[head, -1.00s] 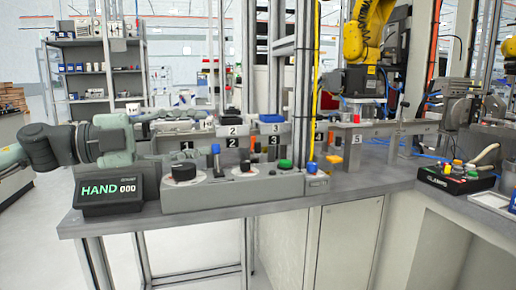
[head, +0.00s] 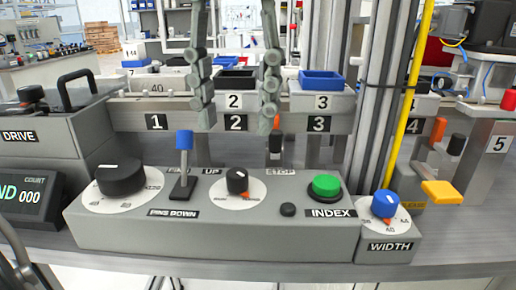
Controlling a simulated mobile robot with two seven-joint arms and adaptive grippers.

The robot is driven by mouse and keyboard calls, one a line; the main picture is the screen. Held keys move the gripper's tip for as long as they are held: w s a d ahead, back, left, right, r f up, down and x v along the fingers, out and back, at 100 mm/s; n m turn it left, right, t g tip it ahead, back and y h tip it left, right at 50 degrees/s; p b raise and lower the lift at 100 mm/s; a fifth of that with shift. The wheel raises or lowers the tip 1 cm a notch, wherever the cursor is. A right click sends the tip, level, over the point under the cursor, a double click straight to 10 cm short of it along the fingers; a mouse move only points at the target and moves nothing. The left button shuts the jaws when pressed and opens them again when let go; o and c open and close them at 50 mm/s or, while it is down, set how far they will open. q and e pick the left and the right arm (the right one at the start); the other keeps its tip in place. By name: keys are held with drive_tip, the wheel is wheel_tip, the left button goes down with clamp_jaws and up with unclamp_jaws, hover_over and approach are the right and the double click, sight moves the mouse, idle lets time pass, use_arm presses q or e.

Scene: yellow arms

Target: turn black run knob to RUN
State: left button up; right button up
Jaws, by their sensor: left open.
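The small black knob (head: 237,181) sits on a white round dial (head: 257,191) in the middle of the grey control box (head: 215,240). A STOP label is at the dial's upper right; I cannot read a RUN label. A white line marks the knob's top, and an orange mark shows at its lower right. My left gripper (head: 237,127) hangs from the top with two grey jointed fingers spread apart. It is open and empty, and its fingertips appear above the knob in the picture, not touching it. My right gripper is not in view.
A larger black knob (head: 120,178) and a blue-topped lever (head: 184,160) stand left of the small knob. A green INDEX button (head: 326,186) and blue WIDTH knob (head: 385,204) are to the right. Numbered bins and a yellow post (head: 408,95) stand behind.

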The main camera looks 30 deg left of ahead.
sight(237, 172)
use_arm(q)
drive_tip(key=f, duration=0.6)
drive_tip(key=shift+s+f+b, duration=0.15)
drive_tip(key=shift+s+b, duration=0.05)
drive_tip(key=shift+b, duration=0.1)
drive_tip(key=shift+f, duration=0.35)
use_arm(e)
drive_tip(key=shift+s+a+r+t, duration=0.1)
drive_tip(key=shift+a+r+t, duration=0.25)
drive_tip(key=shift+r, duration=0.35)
use_arm(q)
drive_tip(key=shift+c, duration=0.5)
clamp_jaws()
